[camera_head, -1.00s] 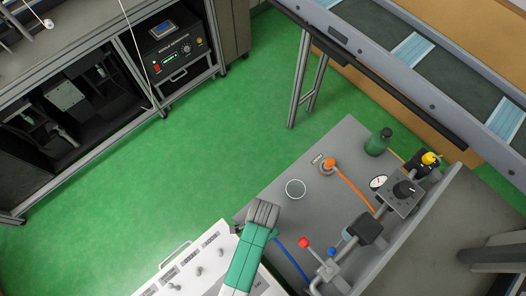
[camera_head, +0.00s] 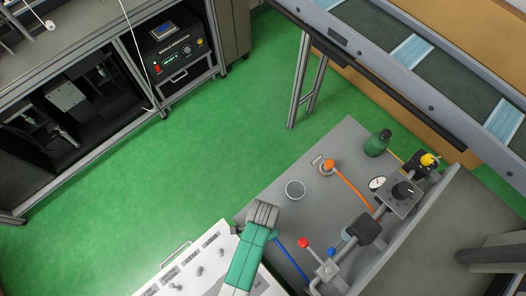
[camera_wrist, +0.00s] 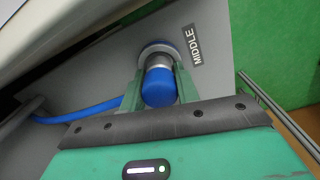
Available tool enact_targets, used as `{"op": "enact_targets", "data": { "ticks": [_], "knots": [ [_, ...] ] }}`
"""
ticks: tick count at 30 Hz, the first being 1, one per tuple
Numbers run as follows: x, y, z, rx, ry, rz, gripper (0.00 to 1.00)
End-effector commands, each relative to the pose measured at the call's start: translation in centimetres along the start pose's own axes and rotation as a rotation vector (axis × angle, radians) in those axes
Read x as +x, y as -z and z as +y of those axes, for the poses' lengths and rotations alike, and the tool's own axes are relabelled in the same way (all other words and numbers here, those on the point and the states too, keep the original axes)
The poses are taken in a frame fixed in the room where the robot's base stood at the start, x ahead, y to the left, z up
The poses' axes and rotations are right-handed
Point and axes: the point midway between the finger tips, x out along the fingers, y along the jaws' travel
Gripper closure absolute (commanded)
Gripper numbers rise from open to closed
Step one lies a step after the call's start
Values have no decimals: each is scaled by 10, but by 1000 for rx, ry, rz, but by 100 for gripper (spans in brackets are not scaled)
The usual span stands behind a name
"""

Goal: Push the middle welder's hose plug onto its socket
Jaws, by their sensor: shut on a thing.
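In the wrist view, the blue hose plug (camera_wrist: 158,88) with its grey metal collar sits between the two green fingers of my gripper (camera_wrist: 160,74), which is shut on it. The plug is in line with the round, pale-rimmed socket (camera_wrist: 150,45) beside the MIDDLE label (camera_wrist: 194,45). The collar meets or overlaps the socket face; I cannot tell how deep it sits. The blue hose (camera_wrist: 85,112) runs off to the left, and also shows in the head view (camera_head: 292,257). There my gripper (camera_head: 263,214) is over the grey bench, and its fingers and the plug are hidden.
Levers and a gauge (camera_head: 377,183) are at right. A conveyor (camera_head: 458,103) crosses the upper right.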

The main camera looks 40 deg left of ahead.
Motion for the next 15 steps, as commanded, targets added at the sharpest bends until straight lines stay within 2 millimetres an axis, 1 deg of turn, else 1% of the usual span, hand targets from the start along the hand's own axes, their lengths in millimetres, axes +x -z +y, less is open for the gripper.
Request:
{"op": "enact_targets", "data": {
  "ticks": [10,11,12,14,15],
  "knots": [
    [0,0,0,0,0,1,93],
    [0,0,0,0,0,0,63],
    [0,0,0,0,0,1,55],
    [0,0,0,0,0,1,44],
    [0,0,0,0,0,0,44]
  ]
}}
